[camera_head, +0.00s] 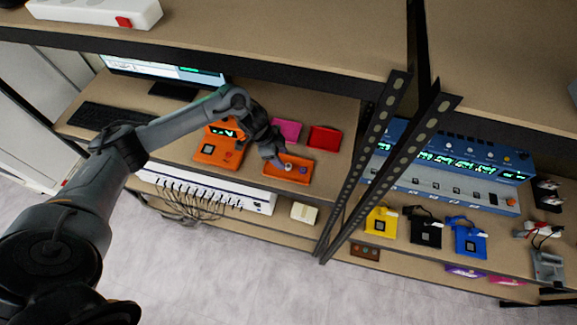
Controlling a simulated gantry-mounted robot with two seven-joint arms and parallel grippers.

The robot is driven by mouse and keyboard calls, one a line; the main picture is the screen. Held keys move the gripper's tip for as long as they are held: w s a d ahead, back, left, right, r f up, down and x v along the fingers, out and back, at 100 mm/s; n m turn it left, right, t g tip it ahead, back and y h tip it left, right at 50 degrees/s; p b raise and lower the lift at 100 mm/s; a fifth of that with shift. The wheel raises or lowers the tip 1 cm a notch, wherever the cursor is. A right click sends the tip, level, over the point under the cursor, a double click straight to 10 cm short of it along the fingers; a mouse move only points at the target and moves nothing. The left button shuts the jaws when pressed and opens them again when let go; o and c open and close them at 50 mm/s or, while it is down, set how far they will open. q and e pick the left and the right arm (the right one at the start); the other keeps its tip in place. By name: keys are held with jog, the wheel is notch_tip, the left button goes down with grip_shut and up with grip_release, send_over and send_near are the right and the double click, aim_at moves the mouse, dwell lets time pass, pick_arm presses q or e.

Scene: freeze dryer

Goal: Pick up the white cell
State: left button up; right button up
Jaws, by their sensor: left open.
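A small white round piece (289,167), which looks like the white cell, is in the shallow orange tray (300,180) on the middle shelf. It is too small to make out in detail. A small darker, purplish piece (303,170) lies to its right in the same tray. My left gripper (279,162) reaches down over the tray's left part, close beside the white piece. It is open, and I cannot tell whether a finger touches the piece. My right gripper is out of view.
An orange device (218,146) with a display stands left of the tray. Pink (287,130) and red (325,138) trays lie behind it. Perforated black posts (385,135) rise to the right. A keyboard (102,118) and monitor (160,70) are at left. An upper shelf (270,30) overhangs.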

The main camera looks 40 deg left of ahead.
aim_at(289, 166)
pick_arm(q)
jog(key=p+x, duration=0.1)
jog(key=x, duration=0.3)
jog(key=shift+d, duration=0.1)
jog(key=shift+w+d+f, duration=0.15)
jog(key=shift+w+f, duration=0.05)
jog(key=shift+f, duration=0.45)
grip_shut()
jog(key=shift+r, duration=0.15)
